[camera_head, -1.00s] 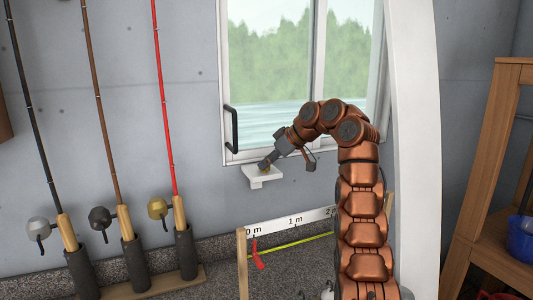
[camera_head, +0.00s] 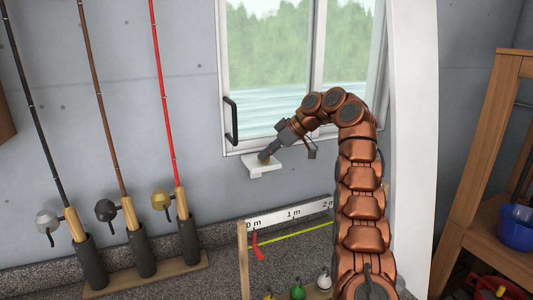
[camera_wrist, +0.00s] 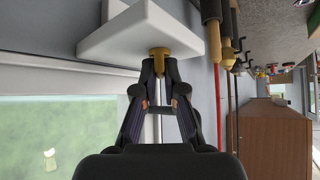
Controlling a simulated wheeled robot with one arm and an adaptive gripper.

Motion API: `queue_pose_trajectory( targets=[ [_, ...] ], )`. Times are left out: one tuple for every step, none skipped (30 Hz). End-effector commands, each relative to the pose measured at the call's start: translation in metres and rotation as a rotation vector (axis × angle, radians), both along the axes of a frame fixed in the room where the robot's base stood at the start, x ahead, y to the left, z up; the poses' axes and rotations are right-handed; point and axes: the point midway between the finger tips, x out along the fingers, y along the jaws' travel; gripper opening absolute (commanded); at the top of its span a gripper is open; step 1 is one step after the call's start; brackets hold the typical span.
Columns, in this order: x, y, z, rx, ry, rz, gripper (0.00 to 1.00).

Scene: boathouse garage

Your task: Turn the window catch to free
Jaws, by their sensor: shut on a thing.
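The window catch appears to be a small brass piece (camera_wrist: 160,52) on a white bracket (camera_wrist: 140,30) below the window's lower frame. In the head view the bracket (camera_head: 266,172) shows under the sill, with the brass piece hidden behind the fingers. My gripper (camera_wrist: 160,68) is shut on the brass piece, its two fingertips close together around it. In the head view my gripper (camera_head: 264,156) reaches down-left to the bracket's top. The window (camera_head: 270,70) has a black handle (camera_head: 232,121) on its left frame. Which way the catch is turned cannot be told.
Several fishing rods stand in a wooden rack (camera_head: 150,275) at the left. A measuring board (camera_head: 290,214) stands below the bracket. A wooden shelf (camera_head: 490,150) with a blue bucket (camera_head: 516,228) is at the right. A white curved post (camera_head: 413,130) rises behind my arm.

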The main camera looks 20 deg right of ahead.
Motion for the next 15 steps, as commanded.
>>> queue_pose_trajectory(
  targets=[
    [0.0002, -0.0008, 0.0015, 0.000, -0.003, -0.003, 0.00],
    [0.0002, -0.0007, 0.0016, -0.001, -0.004, -0.002, 0.00],
    [0.0001, -0.0006, 0.0016, -0.001, -0.004, -0.002, 0.00],
    [0.0002, -0.0007, 0.0016, -0.001, -0.004, -0.002, 0.11],
    [0.0002, -0.0008, 0.0015, 0.000, -0.003, -0.003, 0.14],
    [0.0001, -0.0006, 0.0014, 0.000, -0.003, -0.003, 0.19],
    [0.0001, -0.0006, 0.0013, 0.000, -0.003, -0.002, 0.22],
    [0.0001, -0.0005, 0.0012, 0.000, -0.002, -0.002, 0.25],
    [0.0001, -0.0005, 0.0010, 0.000, -0.002, -0.002, 0.29],
    [0.0001, -0.0004, 0.0010, 0.000, -0.002, -0.002, 0.32],
    [0.0001, -0.0004, 0.0008, 0.000, -0.002, -0.001, 0.34],
    [0.0001, -0.0002, 0.0007, 0.000, -0.002, -0.001, 0.34],
    [0.0000, -0.0003, 0.0006, 0.000, -0.002, -0.001, 0.34],
    [0.0001, -0.0002, 0.0006, 0.000, -0.002, -0.001, 0.34],
    [0.0000, -0.0002, 0.0006, 0.000, -0.002, -0.001, 0.34]
  ],
)
